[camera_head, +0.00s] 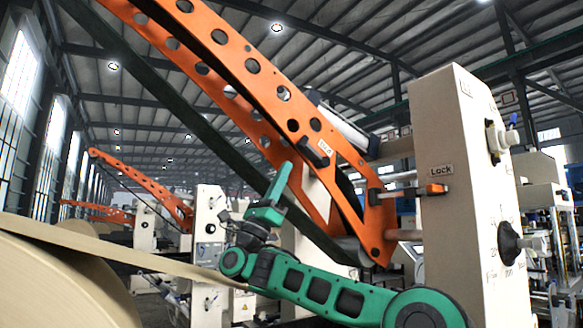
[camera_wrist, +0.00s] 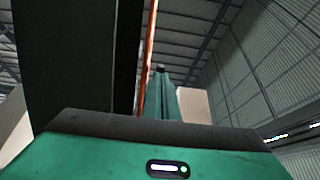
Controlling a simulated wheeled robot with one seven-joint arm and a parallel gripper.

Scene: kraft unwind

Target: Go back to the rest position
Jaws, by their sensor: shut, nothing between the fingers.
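My gripper (camera_head: 284,170) is at the end of my green and black arm, in the middle of the head view. It points up, and its fingers are together with nothing visible between them. It appears in front of the orange perforated arm of the machine; I cannot tell the gap between them. In the wrist view, the narrow green fingers (camera_wrist: 163,95) rise from the green and black gripper body toward the roof. No object is held.
A large kraft roll (camera_head: 55,285) fills the lower left, its paper web running right behind my arm. An orange perforated arm (camera_head: 240,75) slants overhead. A cream machine post (camera_head: 465,200) with knobs and an orange-tipped lock part (camera_head: 433,190) stands at right.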

